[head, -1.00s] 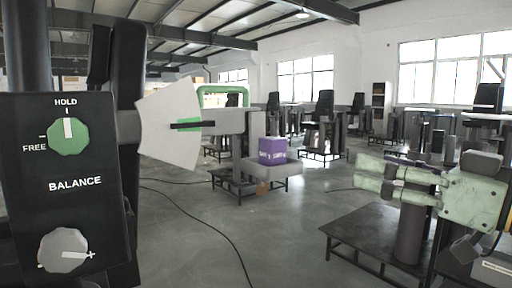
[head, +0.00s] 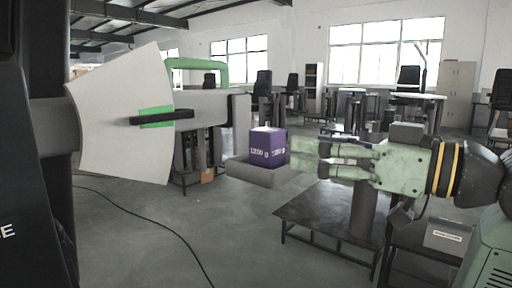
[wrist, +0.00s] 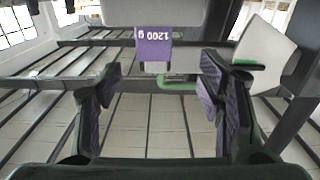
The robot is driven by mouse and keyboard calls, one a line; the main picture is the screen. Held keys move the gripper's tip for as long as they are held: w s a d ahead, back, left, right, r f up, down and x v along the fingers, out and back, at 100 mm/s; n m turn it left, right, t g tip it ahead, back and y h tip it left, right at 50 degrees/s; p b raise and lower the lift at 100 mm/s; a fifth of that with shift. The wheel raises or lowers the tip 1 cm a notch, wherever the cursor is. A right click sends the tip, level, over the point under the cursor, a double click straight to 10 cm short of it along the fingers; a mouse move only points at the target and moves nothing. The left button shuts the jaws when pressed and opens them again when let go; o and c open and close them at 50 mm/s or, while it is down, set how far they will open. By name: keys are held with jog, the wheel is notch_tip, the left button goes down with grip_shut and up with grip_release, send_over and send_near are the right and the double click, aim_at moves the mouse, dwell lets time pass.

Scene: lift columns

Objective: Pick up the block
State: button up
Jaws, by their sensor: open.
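The block (head: 268,147) is purple with white lettering and sits upright on a grey pan (head: 250,174) at the end of a grey beam. In the wrist view the block (wrist: 153,46) shows upside down, marked 1200 g, beyond the fingertips and near the middle. My gripper (head: 300,155), pale green, is level with the block at its right in the head view. In the wrist view my gripper (wrist: 160,88) is open, its two purple-padded fingers apart with nothing between them. Whether a fingertip touches the block cannot be told in the head view.
A white fan-shaped plate (head: 120,120) with a green mark and a black pointer stands at the left. A green handle (head: 197,64) rises behind the beam. A dark low table (head: 320,212) stands below my arm. Open floor lies at front centre, with a cable across it.

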aim_at(279, 141)
jog(key=p+x, duration=0.1)
jog(key=x, duration=0.3)
jog(key=shift+w+a, duration=0.2)
jog(key=shift+a, duration=0.1)
jog(key=shift+w+d+p+x, duration=0.2)
jog(key=shift+p+x, duration=0.3)
jog(key=shift+x, duration=0.9)
jog(key=shift+w+d+p+x, duration=0.15)
jog(key=shift+p+x, duration=0.35)
jog(key=shift+x, duration=0.85)
jog(key=shift+a+f, duration=0.1)
jog(key=shift+f, duration=0.05)
jog(key=shift+c, duration=0.4)
grip_shut()
